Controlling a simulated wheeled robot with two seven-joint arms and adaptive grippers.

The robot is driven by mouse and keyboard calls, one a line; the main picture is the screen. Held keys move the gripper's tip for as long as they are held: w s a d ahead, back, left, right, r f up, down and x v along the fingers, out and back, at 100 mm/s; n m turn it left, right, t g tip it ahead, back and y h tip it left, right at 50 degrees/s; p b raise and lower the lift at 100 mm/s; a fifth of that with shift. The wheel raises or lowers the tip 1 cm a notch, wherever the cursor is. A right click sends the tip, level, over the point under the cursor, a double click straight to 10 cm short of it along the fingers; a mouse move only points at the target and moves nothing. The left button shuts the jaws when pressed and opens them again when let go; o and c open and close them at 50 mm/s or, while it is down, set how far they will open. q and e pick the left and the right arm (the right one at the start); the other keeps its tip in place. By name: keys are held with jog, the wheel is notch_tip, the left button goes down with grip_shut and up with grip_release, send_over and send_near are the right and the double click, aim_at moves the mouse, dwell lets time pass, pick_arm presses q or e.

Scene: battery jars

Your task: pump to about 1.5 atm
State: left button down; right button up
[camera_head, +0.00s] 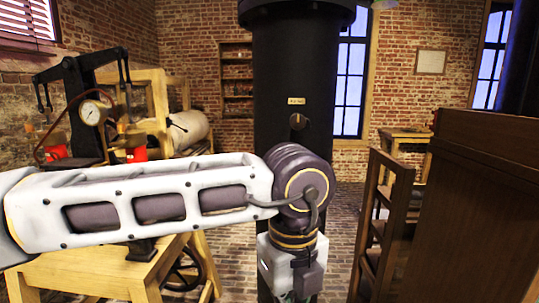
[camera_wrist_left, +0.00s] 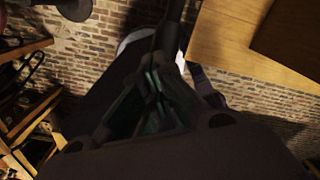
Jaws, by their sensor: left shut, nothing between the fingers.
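A round white-faced pressure gauge (camera_head: 93,112) is mounted on the black pump frame (camera_head: 82,85) at the left of the head view. Its needle is too small to read. Red parts (camera_head: 57,152) are at the pump's foot, partly behind my left arm. My left arm crosses the head view from the left, in front of the wooden bench (camera_head: 95,272). My left gripper (camera_head: 305,290) points down at the lower middle, well to the right of the pump. In the left wrist view its dark fingers (camera_wrist_left: 158,72) come together with nothing between them. My right gripper is not in view.
A thick black column (camera_head: 296,65) with a small knob stands behind my left wrist. A wooden chair (camera_head: 382,210) and a tall brown wooden piece (camera_head: 480,200) stand at the right. Brick floor shows between the column and the chair.

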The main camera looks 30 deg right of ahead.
pick_arm(q)
notch_tip(320, 180, up, 10)
jog(key=p, duration=0.4)
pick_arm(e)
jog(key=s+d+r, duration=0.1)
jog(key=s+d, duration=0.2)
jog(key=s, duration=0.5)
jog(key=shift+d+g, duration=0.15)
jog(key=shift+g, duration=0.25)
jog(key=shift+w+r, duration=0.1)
